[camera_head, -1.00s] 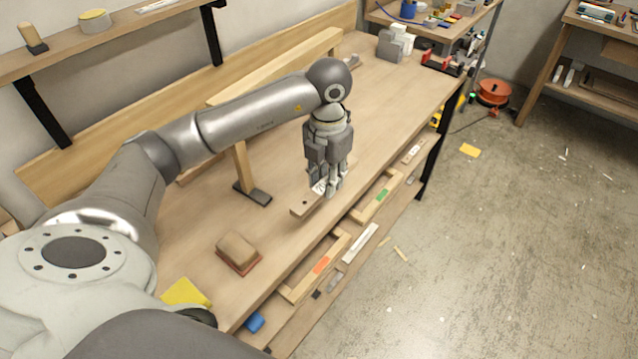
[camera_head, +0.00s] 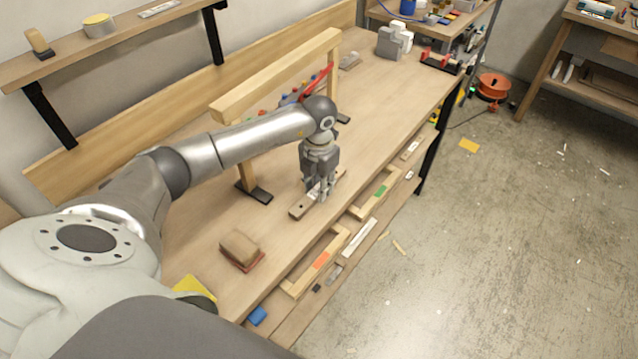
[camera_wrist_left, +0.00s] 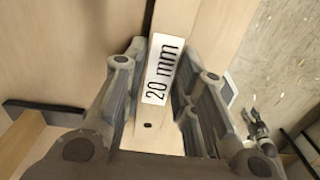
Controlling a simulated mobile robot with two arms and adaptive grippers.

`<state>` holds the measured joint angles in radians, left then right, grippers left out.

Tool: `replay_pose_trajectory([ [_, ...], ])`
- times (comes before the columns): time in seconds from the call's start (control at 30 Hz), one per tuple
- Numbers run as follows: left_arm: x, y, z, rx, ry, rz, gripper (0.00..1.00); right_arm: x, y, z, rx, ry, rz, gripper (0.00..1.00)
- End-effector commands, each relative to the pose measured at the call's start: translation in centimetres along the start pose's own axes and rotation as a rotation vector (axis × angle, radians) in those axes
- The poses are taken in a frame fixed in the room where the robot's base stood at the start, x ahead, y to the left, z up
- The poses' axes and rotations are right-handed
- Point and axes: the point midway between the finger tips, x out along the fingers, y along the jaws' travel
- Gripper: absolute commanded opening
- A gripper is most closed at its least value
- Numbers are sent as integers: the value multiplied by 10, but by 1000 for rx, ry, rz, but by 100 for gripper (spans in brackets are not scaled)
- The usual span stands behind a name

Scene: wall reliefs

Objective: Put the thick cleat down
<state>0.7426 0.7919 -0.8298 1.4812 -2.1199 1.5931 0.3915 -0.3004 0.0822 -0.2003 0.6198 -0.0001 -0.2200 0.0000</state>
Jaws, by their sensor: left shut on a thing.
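The thick cleat (camera_head: 299,211) is a flat wooden bar with a screw hole and a white label. In the left wrist view the label on the cleat (camera_wrist_left: 160,70) reads "20 mm". My left gripper (camera_head: 321,196) points down and is shut on the cleat, with one finger on each side of it. The cleat lies flat at the bench top (camera_head: 200,246), near its front edge; I cannot tell for sure whether its underside touches. The fingers hide its middle.
A wooden frame (camera_head: 275,75) on dark feet stands behind the gripper. A brown block (camera_head: 240,247) lies to the left on the bench. Drawers or trays with coloured labels (camera_head: 320,262) sit below the front edge. Bare bench lies between block and cleat.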

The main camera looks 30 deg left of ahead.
Motion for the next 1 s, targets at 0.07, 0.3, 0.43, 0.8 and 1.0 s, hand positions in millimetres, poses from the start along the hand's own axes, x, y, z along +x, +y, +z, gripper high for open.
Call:
replay_pose_trajectory([
  [0.07, 1, 0, 0, 0, -1, 0, 0, 1, 0, 0, 0, 0, 0, 40],
  [0.3, 2, 0, 0, 0, 0, 0, 47, 2, -1, 0, 0, 1, -1, 40],
  [0.43, 2, 0, 0, 0, 0, 0, 48, 2, -2, 0, 1, 1, -2, 40],
  [0.8, -14, 0, 2, 1, -6, 1, 48, 5, -4, -1, 2, 2, -4, 40],
  [1.0, -55, 0, 2, 1, -7, 1, 48, 16, -4, 0, 2, 2, -4, 40],
])
